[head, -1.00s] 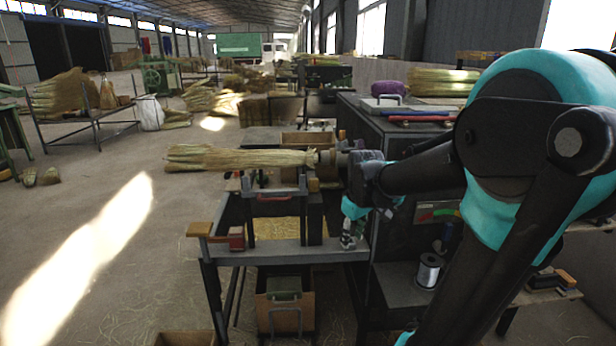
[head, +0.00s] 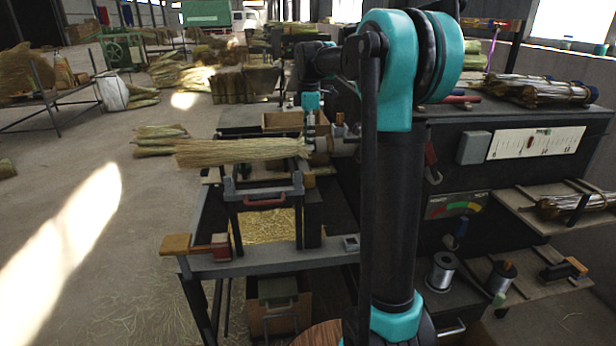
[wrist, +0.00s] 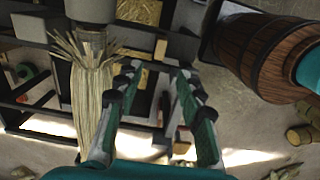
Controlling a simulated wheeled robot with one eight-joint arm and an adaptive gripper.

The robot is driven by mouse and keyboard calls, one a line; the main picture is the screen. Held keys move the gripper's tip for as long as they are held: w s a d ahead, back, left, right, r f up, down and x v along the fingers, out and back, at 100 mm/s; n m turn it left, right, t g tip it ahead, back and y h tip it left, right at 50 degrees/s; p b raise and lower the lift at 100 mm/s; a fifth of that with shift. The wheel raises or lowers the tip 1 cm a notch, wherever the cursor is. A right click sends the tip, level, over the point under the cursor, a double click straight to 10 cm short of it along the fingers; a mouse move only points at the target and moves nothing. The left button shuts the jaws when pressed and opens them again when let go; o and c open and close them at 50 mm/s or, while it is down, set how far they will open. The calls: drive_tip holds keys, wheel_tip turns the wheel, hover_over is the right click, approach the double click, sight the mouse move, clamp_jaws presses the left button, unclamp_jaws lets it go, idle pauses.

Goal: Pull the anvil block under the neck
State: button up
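A straw broom (head: 240,151) lies level, its neck (head: 302,148) at a grey spindle head (head: 338,146) on the right. In the wrist view its bristles (wrist: 92,90) fan downward from the grey holder (wrist: 90,12). My gripper (head: 311,128) points down close to the neck in the head view. In the wrist view my gripper (wrist: 157,74) has its two green-padded fingers apart with nothing between them, right of the bristles. I cannot tell for certain which part is the anvil block. A small tan block (head: 309,179) sits below the neck, partly hidden.
A grey stand with a red handle (head: 265,202) is below the bristles. A red block with a wooden grip (head: 220,246) is on the front rail. A wooden barrel (wrist: 262,50) shows right of the fingers.

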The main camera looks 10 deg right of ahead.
sight(309, 173)
wheel_tip(309, 173, down, 14)
drive_tip(key=shift+f, duration=0.1)
idle(0.4)
clamp_jaws()
drive_tip(key=shift+s, duration=0.1)
